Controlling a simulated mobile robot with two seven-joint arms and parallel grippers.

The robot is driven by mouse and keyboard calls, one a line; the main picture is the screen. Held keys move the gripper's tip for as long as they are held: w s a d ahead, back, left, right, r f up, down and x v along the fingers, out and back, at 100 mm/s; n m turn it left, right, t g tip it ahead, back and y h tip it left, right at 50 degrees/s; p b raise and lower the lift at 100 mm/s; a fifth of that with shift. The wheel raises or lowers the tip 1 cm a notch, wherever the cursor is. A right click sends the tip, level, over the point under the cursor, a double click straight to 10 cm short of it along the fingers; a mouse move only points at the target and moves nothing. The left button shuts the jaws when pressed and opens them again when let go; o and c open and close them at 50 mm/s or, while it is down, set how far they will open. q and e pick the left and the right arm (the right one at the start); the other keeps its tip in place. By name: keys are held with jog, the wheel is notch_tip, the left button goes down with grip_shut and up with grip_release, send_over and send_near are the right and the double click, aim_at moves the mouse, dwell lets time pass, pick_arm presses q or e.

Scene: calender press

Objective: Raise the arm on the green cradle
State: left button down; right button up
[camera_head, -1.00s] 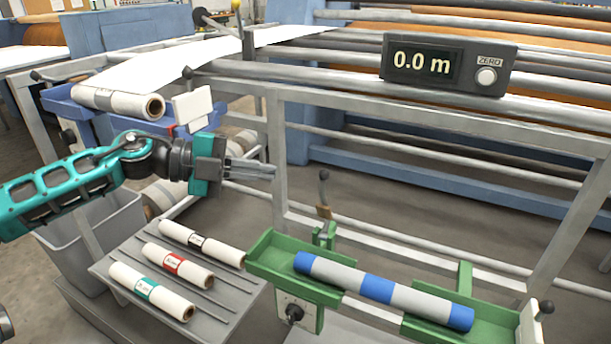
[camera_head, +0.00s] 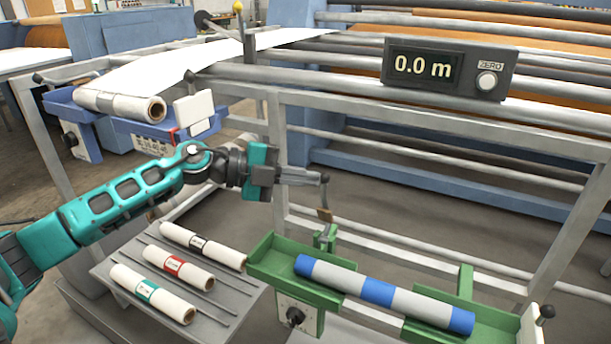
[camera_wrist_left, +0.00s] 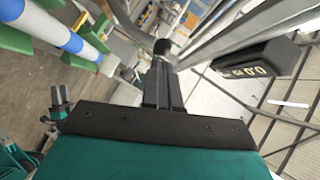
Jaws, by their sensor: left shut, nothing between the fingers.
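The green cradle (camera_head: 290,262) stands at the lower right and bears a blue and white striped roll (camera_head: 378,290). Its thin arm (camera_head: 325,204) stands up behind the cradle's left part, with a tan piece on it and a dark knob at the top. My left gripper (camera_head: 316,177) is shut, with its fingertips right at the knob; I cannot tell if they touch. In the left wrist view, the shut fingers (camera_wrist_left: 163,88) point at the dark knob (camera_wrist_left: 162,46). A teal and grey part, probably my right gripper (camera_wrist_left: 60,103), shows small at the left there; its jaws are unclear.
A blue cradle (camera_head: 140,128) with a white roll is at the left. A grey tray (camera_head: 215,295) holds three labelled rolls below my left arm. A display reading 0.0 m (camera_head: 440,68) hangs on the rails. A grey frame post (camera_head: 279,160) stands close behind my left gripper.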

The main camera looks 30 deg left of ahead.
pick_arm(q)
jog(key=shift+w+f, duration=0.15)
jog(key=shift+w, duration=0.15)
jog(key=w+p, duration=0.2)
jog(key=w, duration=0.8)
jog(key=shift+a+p, duration=0.2)
jog(key=shift+p, duration=0.2)
dwell(0.6)
